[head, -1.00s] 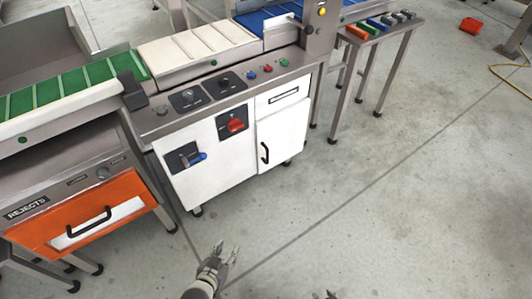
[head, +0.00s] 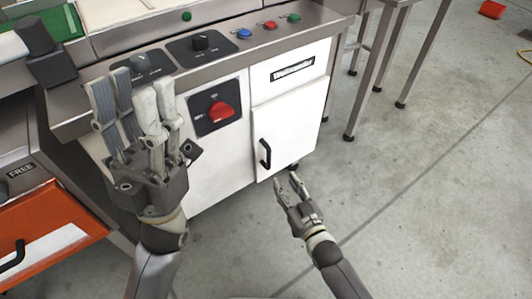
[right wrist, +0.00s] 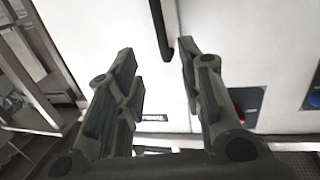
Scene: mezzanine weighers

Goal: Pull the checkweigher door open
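The checkweigher door (head: 291,132) is a white panel on the right of the cabinet front, and it looks closed. Its black bar handle (head: 265,154) is upright near the door's left edge. My right gripper (head: 291,183) is open and empty, just below and to the right of the handle. In the right wrist view the handle (right wrist: 161,30) shows beyond and between the open fingers (right wrist: 160,75), apart from them. My left gripper (head: 136,98) is raised in front of the cabinet's left part, its fingers spread and empty, and hides part of the panel.
A red rotary switch (head: 220,110) sits left of the door. Knobs and blue, red and green buttons (head: 270,25) line the top panel. An orange rejects drawer (head: 45,235) is at lower left. Table legs (head: 375,75) stand to the right.

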